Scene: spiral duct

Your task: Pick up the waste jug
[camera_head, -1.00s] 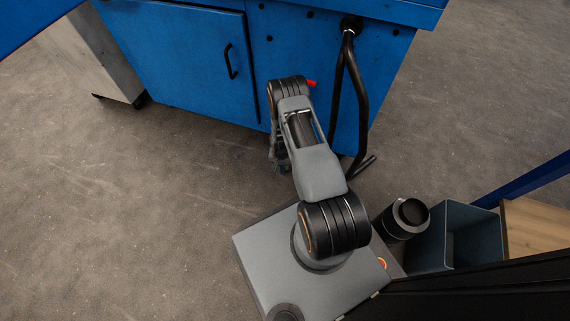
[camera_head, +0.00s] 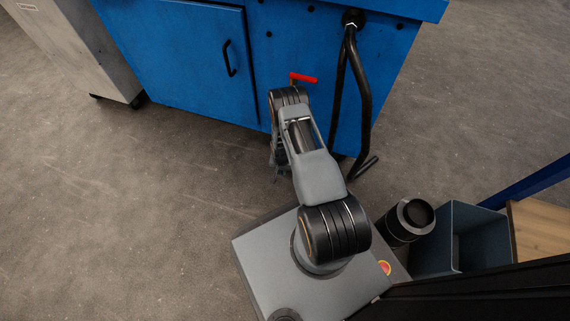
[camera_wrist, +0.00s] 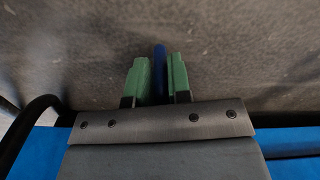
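In the wrist view, my gripper (camera_wrist: 160,76) shows two green fingers with a gap between them. A narrow blue strip (camera_wrist: 160,66) stands in that gap, close to both fingers; I cannot tell whether they touch it. The strip may be part of the waste jug, but its shape does not show. In the head view my arm reaches toward the blue cabinet (camera_head: 185,60), and its links hide my fingers. No whole jug can be made out in either view.
A red lever (camera_head: 304,78) and a black bent pipe (camera_head: 362,95) are at the cabinet's front. A grey cabinet (camera_head: 85,45) stands at left. A grey-blue bin (camera_head: 480,240) and a black cylinder (camera_head: 408,222) are at lower right. The floor at left is clear.

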